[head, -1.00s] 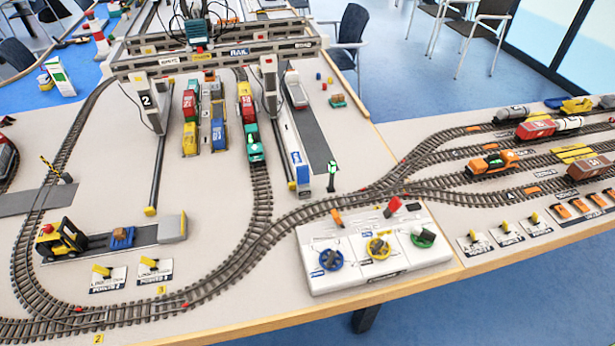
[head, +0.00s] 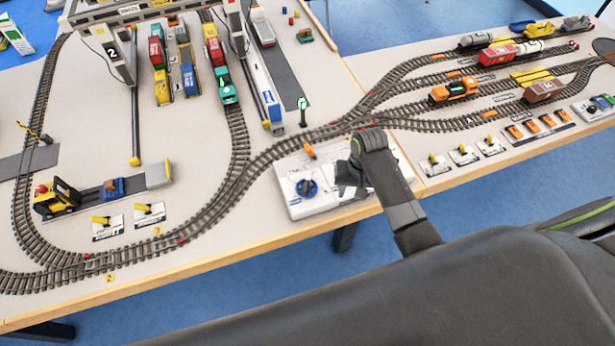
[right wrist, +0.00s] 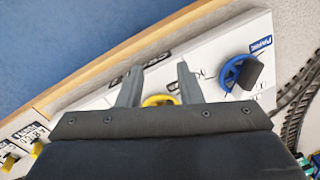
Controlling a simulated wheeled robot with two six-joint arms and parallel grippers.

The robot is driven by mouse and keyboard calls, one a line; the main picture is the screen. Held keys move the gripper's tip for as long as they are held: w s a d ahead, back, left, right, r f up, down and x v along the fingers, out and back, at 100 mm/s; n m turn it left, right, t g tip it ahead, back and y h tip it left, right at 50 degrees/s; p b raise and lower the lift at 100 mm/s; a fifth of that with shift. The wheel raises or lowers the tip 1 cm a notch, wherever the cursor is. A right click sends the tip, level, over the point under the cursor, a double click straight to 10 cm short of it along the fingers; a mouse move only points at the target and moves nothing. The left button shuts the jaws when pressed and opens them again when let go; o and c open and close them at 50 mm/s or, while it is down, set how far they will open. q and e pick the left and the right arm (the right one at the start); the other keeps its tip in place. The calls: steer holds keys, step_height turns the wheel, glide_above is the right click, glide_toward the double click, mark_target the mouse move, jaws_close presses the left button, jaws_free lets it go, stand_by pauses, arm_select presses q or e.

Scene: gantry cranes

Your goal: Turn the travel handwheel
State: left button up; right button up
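The white control box (head: 325,203) sits near the table's front edge. Its blue handwheel (head: 307,188) shows at the left; it also appears at the right in the right wrist view (right wrist: 229,70). My right gripper (head: 348,182) is over the middle of the box and hides the yellow handwheel in the head view. In the right wrist view the open fingers (right wrist: 157,82) straddle the yellow handwheel (right wrist: 157,100), which is partly hidden behind the gripper body. Contact cannot be told. I cannot read which wheel is marked travel. My left gripper is not in view.
An orange lever (head: 309,151) stands at the box's back edge. Curved track (head: 262,160) runs close behind the box, with a small green signal (head: 303,108) beyond it. Several small yellow switches (head: 463,155) stand to the right.

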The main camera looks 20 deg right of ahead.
steer(key=w+a+r+m+g+y, duration=0.1)
steer(key=w+a+r+m+g, duration=0.35)
steer(key=w+r, duration=0.9)
steer(key=n+b, duration=0.2)
steer(key=b, duration=0.1)
glide_toward(307, 182)
steer(key=shift+t, duration=0.55)
steer(key=x, duration=0.3)
steer(key=p+x, duration=0.1)
steer(key=x, duration=0.2)
steer(key=s+x, duration=0.1)
steer(key=x, duration=0.2)
steer(key=shift+r+p, duration=0.1)
steer(key=shift+p, duration=0.25)
jaws_close()
